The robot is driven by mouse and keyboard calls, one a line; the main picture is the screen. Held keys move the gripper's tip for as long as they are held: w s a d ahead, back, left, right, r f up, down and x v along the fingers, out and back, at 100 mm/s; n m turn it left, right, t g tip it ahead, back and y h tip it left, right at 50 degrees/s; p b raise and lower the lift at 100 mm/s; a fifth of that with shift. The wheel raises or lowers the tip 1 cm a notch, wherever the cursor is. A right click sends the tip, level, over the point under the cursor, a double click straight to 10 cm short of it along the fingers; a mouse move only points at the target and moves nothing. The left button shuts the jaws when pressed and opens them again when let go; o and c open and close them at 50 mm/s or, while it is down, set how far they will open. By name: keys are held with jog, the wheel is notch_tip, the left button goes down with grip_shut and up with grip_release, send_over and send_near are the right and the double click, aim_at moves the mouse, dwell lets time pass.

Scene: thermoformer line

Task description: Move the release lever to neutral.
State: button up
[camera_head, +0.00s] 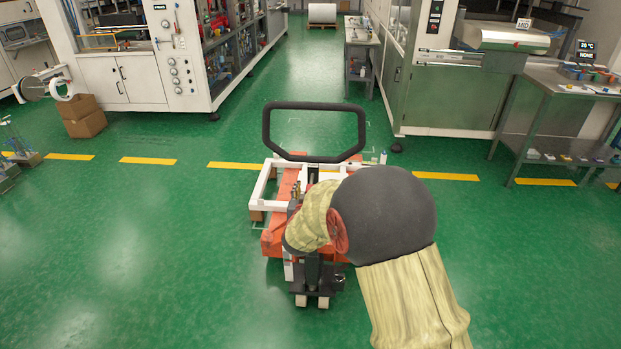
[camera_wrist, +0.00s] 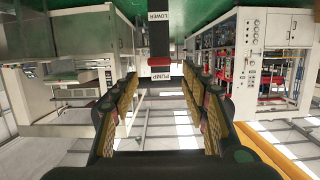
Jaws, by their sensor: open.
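A pallet jack with a black loop handle (camera_head: 314,108) stands at the middle of the head view. In the wrist view, which is upside down, a dark release lever (camera_wrist: 159,42) with a red band stands ahead. A white PUMP label (camera_wrist: 160,73) and a LOWER label (camera_wrist: 160,16) show at its two ends. My gripper (camera_wrist: 160,88) is open, its padded fingers to either side of the PUMP label. I cannot tell whether they touch the lever. In the head view my arm hides the gripper and the lever.
The jack carries a white frame (camera_head: 424,212) on an orange body (camera_head: 272,240). Machines stand at back left (camera_head: 130,72) and back right (camera_head: 450,95). A steel table (camera_head: 545,90) stands at right and cardboard boxes (camera_head: 85,122) at left. The green floor around the jack is clear.

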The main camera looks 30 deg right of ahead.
jog(key=shift+p+v, duration=0.6)
jog(key=shift+v, duration=1.45)
jog(key=v, duration=1.2)
